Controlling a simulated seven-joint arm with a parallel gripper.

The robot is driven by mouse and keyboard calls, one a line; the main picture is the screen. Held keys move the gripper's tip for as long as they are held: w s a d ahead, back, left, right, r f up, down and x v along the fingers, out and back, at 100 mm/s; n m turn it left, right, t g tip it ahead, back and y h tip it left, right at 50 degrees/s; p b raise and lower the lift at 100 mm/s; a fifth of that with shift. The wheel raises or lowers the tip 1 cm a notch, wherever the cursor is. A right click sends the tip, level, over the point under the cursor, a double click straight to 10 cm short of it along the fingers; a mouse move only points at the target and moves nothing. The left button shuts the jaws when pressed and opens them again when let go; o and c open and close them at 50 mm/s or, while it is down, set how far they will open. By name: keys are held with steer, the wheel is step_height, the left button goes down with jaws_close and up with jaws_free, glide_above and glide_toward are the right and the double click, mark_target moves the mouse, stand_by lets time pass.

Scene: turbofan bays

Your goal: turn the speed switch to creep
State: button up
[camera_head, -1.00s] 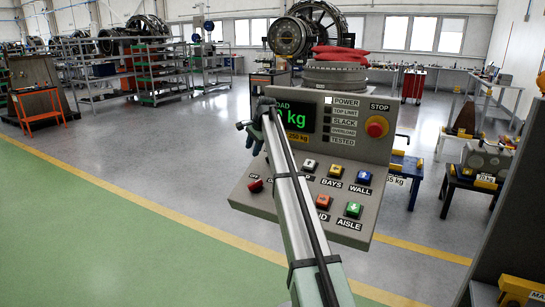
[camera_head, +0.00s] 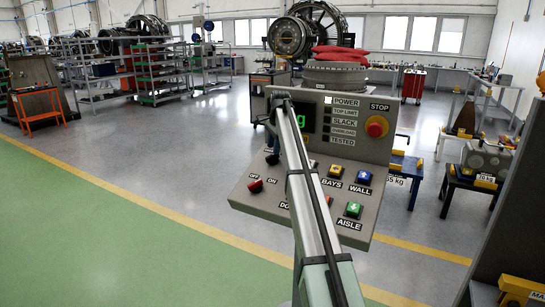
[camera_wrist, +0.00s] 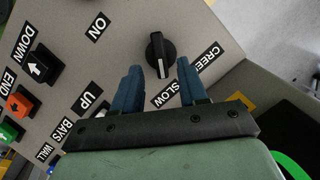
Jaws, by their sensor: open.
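The speed switch (camera_wrist: 160,55) is a black round knob with a white pointer line on the grey panel. In the wrist view its line points down toward the SLOW label (camera_wrist: 165,95). The CREEP label (camera_wrist: 199,61) is to its right. My gripper (camera_wrist: 159,65) is open, with one blue finger on each side of the knob's lower part in the picture. I cannot tell whether the fingers touch it. In the head view my arm hides the switch, and the gripper is mostly hidden too.
In the wrist view, the DOWN button (camera_wrist: 40,67) lies left of the gripper.

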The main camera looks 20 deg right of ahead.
mark_target(272, 155)
steer(key=shift+x, duration=2.7)
steer(key=shift+c, duration=0.2)
jaws_close()
